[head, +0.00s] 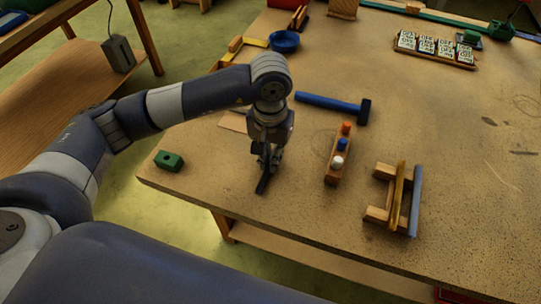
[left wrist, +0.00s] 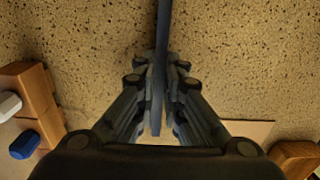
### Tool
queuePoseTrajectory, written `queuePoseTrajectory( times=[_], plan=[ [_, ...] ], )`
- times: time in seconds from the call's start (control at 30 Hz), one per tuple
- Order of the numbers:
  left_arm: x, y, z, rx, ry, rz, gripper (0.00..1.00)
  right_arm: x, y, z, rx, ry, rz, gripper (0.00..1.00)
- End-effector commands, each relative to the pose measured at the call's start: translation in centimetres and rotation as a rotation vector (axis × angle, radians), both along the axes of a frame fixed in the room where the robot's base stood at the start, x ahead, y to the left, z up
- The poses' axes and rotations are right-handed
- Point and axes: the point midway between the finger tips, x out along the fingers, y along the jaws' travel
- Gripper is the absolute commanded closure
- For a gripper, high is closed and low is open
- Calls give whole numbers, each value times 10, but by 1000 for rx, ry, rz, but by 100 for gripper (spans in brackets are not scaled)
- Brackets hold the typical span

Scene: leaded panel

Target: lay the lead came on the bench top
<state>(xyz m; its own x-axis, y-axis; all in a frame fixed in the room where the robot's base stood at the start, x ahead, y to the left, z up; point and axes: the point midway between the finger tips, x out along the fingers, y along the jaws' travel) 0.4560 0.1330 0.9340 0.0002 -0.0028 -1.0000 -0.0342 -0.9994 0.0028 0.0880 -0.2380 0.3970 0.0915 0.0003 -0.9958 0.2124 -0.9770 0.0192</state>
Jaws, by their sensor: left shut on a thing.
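My left gripper (head: 268,165) points down over the near left part of the bench top (head: 300,215). It is shut on a dark grey strip, the lead came (head: 262,186). In the left wrist view the came (left wrist: 163,30) runs between the fingers (left wrist: 160,95) and out past the top edge. Its near end in the head view slants down close to the bench top. I cannot tell whether it touches the surface. The fingers hide its middle. My right gripper is not in view.
A wooden rack (head: 377,214) with a yellowish strip (head: 398,190) and a blue-grey strip (head: 415,200) stands to the right. A wooden block with coloured pegs (head: 334,175), a blue-handled hammer (head: 330,102) and a green block (head: 169,161) lie around the gripper. Bare bench lies between.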

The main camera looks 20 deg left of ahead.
Motion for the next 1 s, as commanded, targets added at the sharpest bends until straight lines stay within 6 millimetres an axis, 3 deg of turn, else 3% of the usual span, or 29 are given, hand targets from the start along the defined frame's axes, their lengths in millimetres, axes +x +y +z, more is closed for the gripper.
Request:
queuePoseTrajectory(
  times=[0.33, 0.4, 0.47, 1.0],
  plan=[
    [0, 0, -3, 1, -1, 0, 100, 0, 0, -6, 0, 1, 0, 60],
    [0, 0, -2, 1, 0, 0, 77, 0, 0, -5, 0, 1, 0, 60],
    [0, 0, -2, 1, 0, 0, 67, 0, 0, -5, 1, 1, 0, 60],
    [0, 0, -2, 0, 0, 0, 67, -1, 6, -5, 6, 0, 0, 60]
  ],
)
